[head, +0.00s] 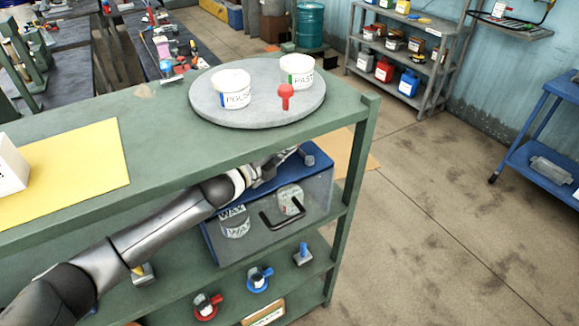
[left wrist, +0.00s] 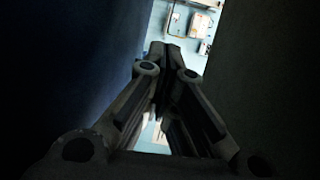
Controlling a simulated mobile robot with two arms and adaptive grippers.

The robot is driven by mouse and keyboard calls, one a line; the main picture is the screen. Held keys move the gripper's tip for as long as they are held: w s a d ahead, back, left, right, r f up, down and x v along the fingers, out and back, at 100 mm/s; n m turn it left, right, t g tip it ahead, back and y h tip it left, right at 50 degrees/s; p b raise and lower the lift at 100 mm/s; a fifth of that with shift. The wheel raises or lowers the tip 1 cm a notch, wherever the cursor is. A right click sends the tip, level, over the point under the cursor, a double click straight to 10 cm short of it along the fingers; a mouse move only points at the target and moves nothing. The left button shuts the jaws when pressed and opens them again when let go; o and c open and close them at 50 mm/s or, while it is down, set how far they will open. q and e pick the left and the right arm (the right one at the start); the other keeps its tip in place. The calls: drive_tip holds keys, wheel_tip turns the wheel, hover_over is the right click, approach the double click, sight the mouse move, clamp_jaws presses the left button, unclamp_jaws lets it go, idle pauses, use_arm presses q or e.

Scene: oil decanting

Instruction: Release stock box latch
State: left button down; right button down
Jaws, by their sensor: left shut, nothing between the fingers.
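The stock box (head: 300,228) is a clear box with a blue lid and a black front handle (head: 282,216). It stands on the shelf under the green top, with jars labelled WAX (head: 234,222) inside. My left arm reaches in from the left under the top. My left gripper (head: 290,160) is at the blue lid, partly hidden by the top's edge; I cannot tell whether it touches. A small grey part shows by the fingertips; I cannot tell if it is the latch. In the left wrist view the fingers (left wrist: 172,52) are together and empty, between dark surfaces. My right gripper is out of view.
The green top (head: 160,95) is close above my left arm. It carries a grey turntable (head: 258,112) with two white tubs and a red knob (head: 285,96), and a yellow sheet (head: 75,165). Valves (head: 258,280) stand on the lower shelf. The floor to the right is open.

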use_arm(q)
drive_tip(key=shift+s+a, duration=0.3)
drive_tip(key=shift+s, duration=0.05)
drive_tip(key=v, duration=1.1)
drive_tip(key=shift+s, duration=0.1)
